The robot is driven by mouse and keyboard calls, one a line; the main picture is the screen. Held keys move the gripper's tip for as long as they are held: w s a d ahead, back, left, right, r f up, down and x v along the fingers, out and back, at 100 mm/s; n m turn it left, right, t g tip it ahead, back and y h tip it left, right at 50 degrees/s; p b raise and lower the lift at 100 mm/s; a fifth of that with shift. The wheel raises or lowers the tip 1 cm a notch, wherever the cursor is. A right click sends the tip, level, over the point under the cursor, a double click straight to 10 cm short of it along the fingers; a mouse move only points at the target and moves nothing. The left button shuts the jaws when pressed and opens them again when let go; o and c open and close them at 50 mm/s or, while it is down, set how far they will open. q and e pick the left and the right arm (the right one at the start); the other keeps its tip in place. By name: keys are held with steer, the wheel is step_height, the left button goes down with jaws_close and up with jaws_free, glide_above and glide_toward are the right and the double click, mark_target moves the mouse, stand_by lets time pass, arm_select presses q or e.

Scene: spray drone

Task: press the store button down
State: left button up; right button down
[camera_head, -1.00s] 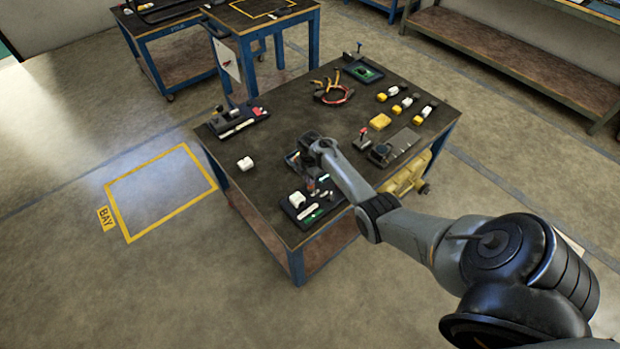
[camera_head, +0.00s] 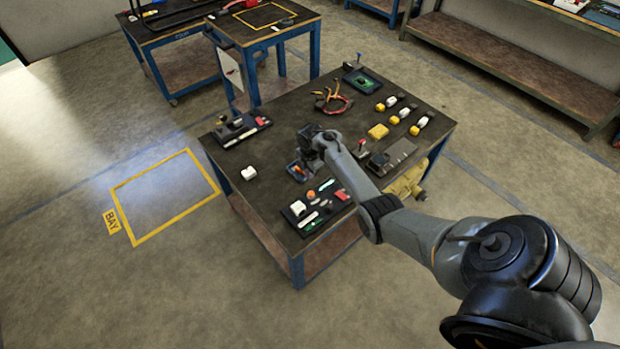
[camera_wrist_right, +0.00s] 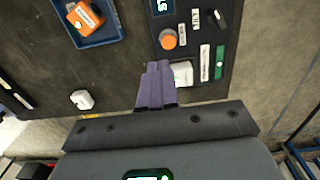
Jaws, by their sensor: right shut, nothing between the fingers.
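A dark control panel lies at the near corner of the table, its rim showing in the head view (camera_head: 308,231). It carries an orange round knob (camera_head: 311,195), a white block (camera_head: 298,208), a red piece (camera_head: 342,195) and pale and green strips. I cannot read which part is the store button. In the right wrist view the orange knob (camera_wrist_right: 168,40) and white block (camera_wrist_right: 182,73) lie just beyond and beside my right gripper (camera_wrist_right: 158,68). Its purple fingers are shut and empty; contact with the panel cannot be told. My left gripper is not in view.
A blue tray (camera_wrist_right: 103,37) with an orange labelled piece (camera_wrist_right: 85,16) lies beside the panel. A loose white block (camera_head: 249,173) sits near the table's left edge. Red-handled pliers (camera_head: 333,104), yellow blocks and another dark panel (camera_head: 241,131) stand farther back.

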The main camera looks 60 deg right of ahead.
steer(key=shift+r+p, duration=0.45)
steer(key=shift+r, duration=1.75)
